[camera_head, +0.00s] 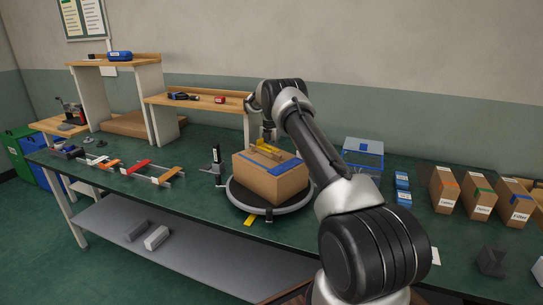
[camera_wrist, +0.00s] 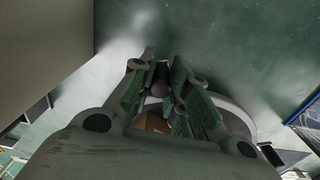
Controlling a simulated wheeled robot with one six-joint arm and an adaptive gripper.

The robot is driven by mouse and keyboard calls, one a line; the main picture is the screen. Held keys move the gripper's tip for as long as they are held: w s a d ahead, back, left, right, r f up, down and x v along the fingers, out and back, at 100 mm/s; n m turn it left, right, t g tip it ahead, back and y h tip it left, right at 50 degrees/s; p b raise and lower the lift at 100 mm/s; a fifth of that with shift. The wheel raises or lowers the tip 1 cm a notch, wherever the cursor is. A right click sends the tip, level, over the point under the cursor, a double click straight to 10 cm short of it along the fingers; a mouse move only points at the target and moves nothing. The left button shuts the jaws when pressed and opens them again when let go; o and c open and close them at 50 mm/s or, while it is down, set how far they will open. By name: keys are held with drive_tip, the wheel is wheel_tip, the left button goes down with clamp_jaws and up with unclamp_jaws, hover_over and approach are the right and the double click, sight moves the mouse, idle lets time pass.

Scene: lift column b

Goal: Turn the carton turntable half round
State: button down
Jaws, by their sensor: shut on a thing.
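In the wrist view my gripper (camera_wrist: 158,80) is shut on a small grey rounded post, seemingly a turntable peg. Part of the turntable rim (camera_wrist: 236,112) shows beside the fingers.
A black and grey upright tool (camera_head: 216,163) stands just left of the turntable. Clamps with orange and red parts (camera_head: 138,166) lie further left. A blue-lidded box (camera_head: 362,152), small blue boxes (camera_head: 402,188) and several cartons (camera_head: 445,190) stand right. A wooden shelf (camera_head: 200,102) is behind.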

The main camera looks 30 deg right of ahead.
idle(0.3)
drive_tip(key=c, duration=1.3)
unclamp_jaws()
wheel_tip(320, 180, up, 12)
drive_tip(key=shift+c, duration=0.6)
